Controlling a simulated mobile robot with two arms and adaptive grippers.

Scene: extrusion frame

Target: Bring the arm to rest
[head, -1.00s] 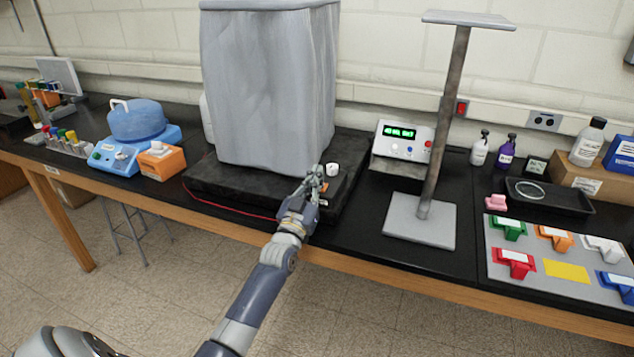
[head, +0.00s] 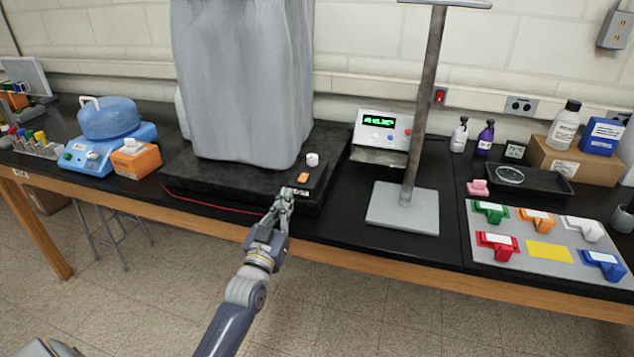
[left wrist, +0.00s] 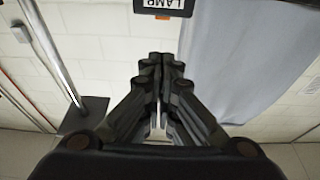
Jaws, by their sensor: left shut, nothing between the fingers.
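My left gripper (head: 284,199) is shut and empty in the head view. It is at the front edge of the black platform, just in front of an orange switch (head: 303,178) and a white knob (head: 312,159). In the left wrist view its fingers (left wrist: 160,115) are closed together, with a label reading LAMP (left wrist: 163,4) beyond them at the top edge. My left arm reaches in from the bottom of the head view. My right gripper is not in view.
A large grey draped box (head: 243,85) stands on the black platform (head: 220,184). To the right are a metal stand (head: 402,211), a display unit (head: 383,131) and a panel of coloured holders (head: 548,253). An orange box (head: 137,160) is on the left. Floor in front is free.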

